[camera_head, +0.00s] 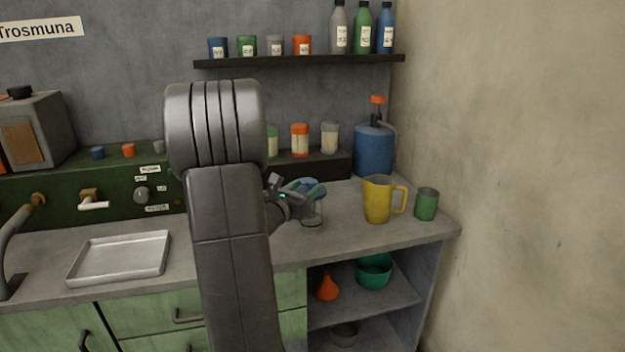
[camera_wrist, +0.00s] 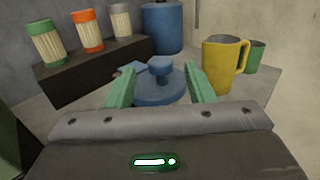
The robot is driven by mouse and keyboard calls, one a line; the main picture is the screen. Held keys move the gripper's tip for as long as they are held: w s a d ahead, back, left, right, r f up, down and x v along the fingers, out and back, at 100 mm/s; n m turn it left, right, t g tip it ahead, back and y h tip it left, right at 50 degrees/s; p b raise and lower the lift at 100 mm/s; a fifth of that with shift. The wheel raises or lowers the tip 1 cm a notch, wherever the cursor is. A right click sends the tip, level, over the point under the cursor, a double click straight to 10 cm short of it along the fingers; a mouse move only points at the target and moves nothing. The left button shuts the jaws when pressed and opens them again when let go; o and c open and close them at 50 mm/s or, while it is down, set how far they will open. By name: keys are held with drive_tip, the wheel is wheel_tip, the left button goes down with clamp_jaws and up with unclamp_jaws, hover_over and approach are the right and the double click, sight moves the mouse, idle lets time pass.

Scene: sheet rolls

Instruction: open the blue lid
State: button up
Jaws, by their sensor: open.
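The blue lid (camera_wrist: 160,86) is a round disc with a raised knob, seen in the middle of the wrist view. In the head view the lid (camera_head: 309,185) sits on a clear glass jar (camera_head: 312,212) on the counter, partly hidden by my gripper. My gripper (camera_wrist: 160,82) is open, with its two green fingers on either side of the lid and its knob. It also shows in the head view (camera_head: 308,191), level with the jar's top. I cannot tell whether the fingers touch the lid.
A yellow jug (camera_head: 377,200) and a green cup (camera_head: 427,204) stand right of the jar. Behind are a blue canister (camera_head: 373,150) and a dark ledge (camera_wrist: 92,68) with several lidded containers. A metal tray (camera_head: 118,257) lies left. A wall shelf (camera_head: 300,61) hangs above.

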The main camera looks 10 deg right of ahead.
sight(310, 183)
drive_tip(key=x, duration=0.5)
drive_tip(key=shift+p, duration=0.3)
clamp_jaws()
